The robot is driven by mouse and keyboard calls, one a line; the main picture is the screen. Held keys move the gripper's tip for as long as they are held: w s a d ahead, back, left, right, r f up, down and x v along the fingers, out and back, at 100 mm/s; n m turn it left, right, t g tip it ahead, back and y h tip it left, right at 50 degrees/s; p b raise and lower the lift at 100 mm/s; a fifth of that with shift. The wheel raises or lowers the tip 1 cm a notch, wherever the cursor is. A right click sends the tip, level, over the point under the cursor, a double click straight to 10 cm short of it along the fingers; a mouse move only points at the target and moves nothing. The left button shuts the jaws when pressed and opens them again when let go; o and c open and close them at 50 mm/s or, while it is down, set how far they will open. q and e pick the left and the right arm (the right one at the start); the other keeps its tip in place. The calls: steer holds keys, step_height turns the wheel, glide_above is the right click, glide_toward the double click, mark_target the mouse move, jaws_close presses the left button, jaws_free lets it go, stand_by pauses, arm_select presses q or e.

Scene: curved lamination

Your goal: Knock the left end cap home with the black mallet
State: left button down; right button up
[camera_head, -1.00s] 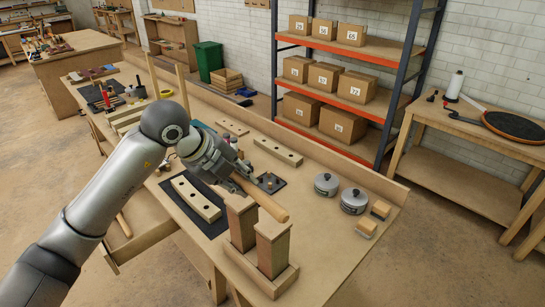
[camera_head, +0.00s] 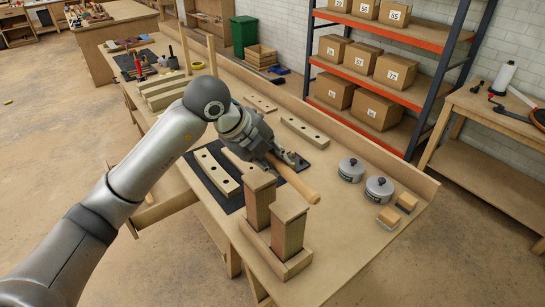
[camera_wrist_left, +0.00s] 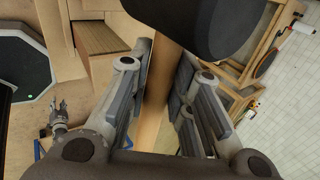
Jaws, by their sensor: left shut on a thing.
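My left gripper (camera_head: 268,156) is shut on a wooden handle (camera_head: 298,183), which slants down to the right. In the left wrist view the handle (camera_wrist_left: 156,105) runs between the fingers, and a large black mallet head (camera_wrist_left: 180,22) is at the top. In the head view the mallet head cannot be made out. Two upright wooden posts stand on a shared base: a left post (camera_head: 257,205) and a right post (camera_head: 288,236), each topped by a wooden block. Neither is clearly recognisable as the end cap. A small grey gripper, probably my right (camera_wrist_left: 66,112), shows in the left wrist view.
A shelf with boxes (camera_head: 378,110) stands behind. The bench's right front is clear.

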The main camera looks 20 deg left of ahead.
arm_select(q)
steer(key=shift+s+r, duration=0.15)
steer(key=shift+r, duration=0.05)
arm_select(e)
steer(key=shift+w+d, duration=0.25)
steer(key=shift+w, duration=0.1)
steer(key=shift+s, duration=0.15)
